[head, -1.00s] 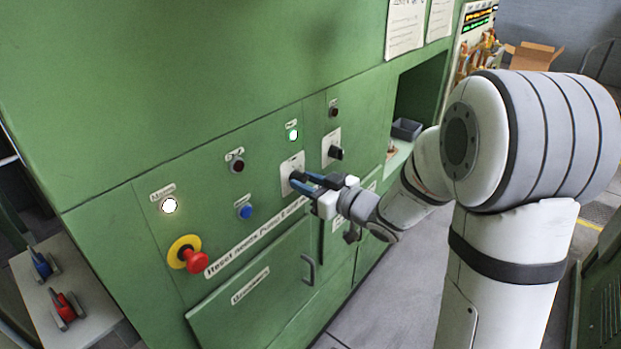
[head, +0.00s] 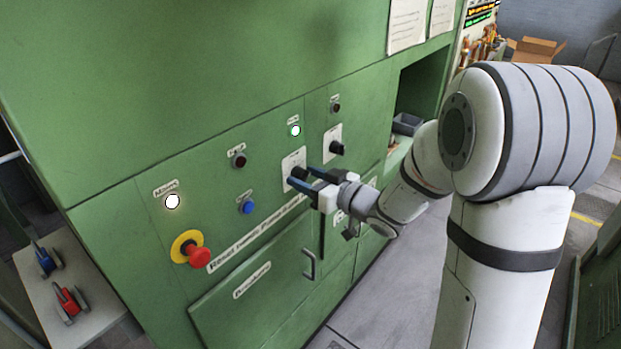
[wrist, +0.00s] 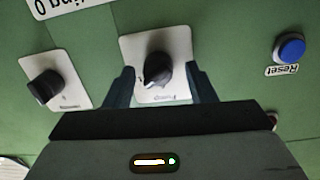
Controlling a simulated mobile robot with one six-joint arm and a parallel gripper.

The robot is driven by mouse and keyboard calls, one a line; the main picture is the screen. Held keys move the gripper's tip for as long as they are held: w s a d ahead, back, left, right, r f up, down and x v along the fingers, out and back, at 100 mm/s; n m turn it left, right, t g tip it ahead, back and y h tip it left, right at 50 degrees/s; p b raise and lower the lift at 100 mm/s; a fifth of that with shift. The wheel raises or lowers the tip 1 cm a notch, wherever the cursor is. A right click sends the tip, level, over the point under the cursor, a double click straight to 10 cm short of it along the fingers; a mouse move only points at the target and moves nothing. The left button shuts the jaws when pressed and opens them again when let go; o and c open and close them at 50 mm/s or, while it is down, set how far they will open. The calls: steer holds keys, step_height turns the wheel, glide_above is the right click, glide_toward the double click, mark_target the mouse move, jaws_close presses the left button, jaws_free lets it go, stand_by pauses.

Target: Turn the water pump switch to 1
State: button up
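The black rotary switch (head: 299,172) sits on a white plate on the green panel. The wrist view shows this switch (wrist: 158,68) upside down, with a pale mark on its lower-left side and a small label below it that I cannot read surely. My gripper (head: 302,177) is at this switch. In the wrist view my gripper (wrist: 161,84) is open, with one dark finger on each side of the knob and visible gaps between. I cannot tell how deep the fingertips reach around the knob.
A second black rotary switch (head: 337,148) is to the right. A blue Reset button (head: 247,207) and a red emergency stop (head: 198,256) on a yellow ring (head: 183,240) are to the left. A drawer handle (head: 310,264) sticks out below.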

steer(key=shift+d, duration=0.1)
steer(key=b+v, duration=0.1)
steer(key=v, duration=0.6)
steer(key=shift+s+d, duration=0.2)
steer(key=shift+s, duration=0.1)
steer(key=s+d+m+h, duration=0.2)
steer(key=d+m+h, duration=0.5)
steer(key=d+h, duration=0.6)
steer(key=s+a+f+m+g, duration=0.2)
steer(key=s+g, duration=0.6)
steer(key=s, duration=1)
steer(key=shift+s+f, duration=0.25)
steer(key=shift+s, duration=0.15)
